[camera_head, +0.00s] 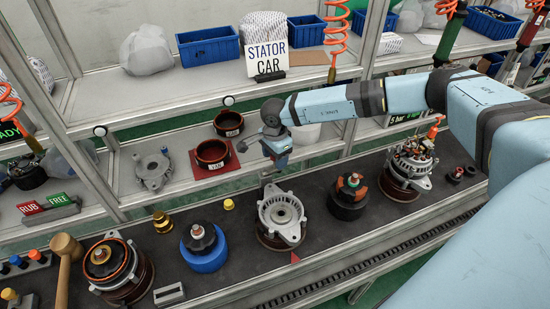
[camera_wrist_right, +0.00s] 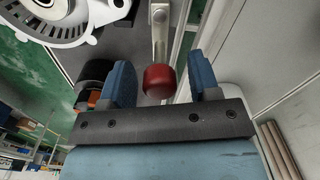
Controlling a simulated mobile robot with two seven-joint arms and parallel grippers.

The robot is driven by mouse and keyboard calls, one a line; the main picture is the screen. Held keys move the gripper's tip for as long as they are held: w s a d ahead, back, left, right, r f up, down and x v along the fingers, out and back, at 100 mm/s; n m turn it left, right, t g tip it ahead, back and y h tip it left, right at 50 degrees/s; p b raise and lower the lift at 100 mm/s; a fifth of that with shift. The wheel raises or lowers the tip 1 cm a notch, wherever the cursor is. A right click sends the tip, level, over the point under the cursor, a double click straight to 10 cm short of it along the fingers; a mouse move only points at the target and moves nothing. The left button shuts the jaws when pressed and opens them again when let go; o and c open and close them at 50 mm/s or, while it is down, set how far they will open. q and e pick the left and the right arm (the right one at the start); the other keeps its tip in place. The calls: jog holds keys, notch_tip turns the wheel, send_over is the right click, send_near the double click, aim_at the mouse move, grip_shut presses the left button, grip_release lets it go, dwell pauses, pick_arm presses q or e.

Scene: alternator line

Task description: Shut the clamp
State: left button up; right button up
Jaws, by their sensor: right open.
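In the right wrist view a red knob (camera_wrist_right: 160,82) sits on the end of a grey metal lever (camera_wrist_right: 160,30), which I take to be the clamp's handle. My right gripper (camera_wrist_right: 162,78) is open, with one blue finger on each side of the knob and a gap on both sides. In the head view my right gripper (camera_head: 277,150) points down behind the grey alternator housing (camera_head: 282,210) on the dark bench. The knob is hidden there, and only a bit of grey metal shows below the gripper. My left gripper is not in view.
A blue round fixture (camera_head: 204,248) and a black one with an orange top (camera_head: 348,197) flank the housing. An assembled alternator (camera_head: 408,168) stands to the right. A wooden mallet (camera_head: 66,262) is at the left. A shelf with a red tray (camera_head: 214,164) lies behind.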

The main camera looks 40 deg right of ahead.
jog(key=shift+f, duration=0.85)
jog(key=c, duration=0.9)
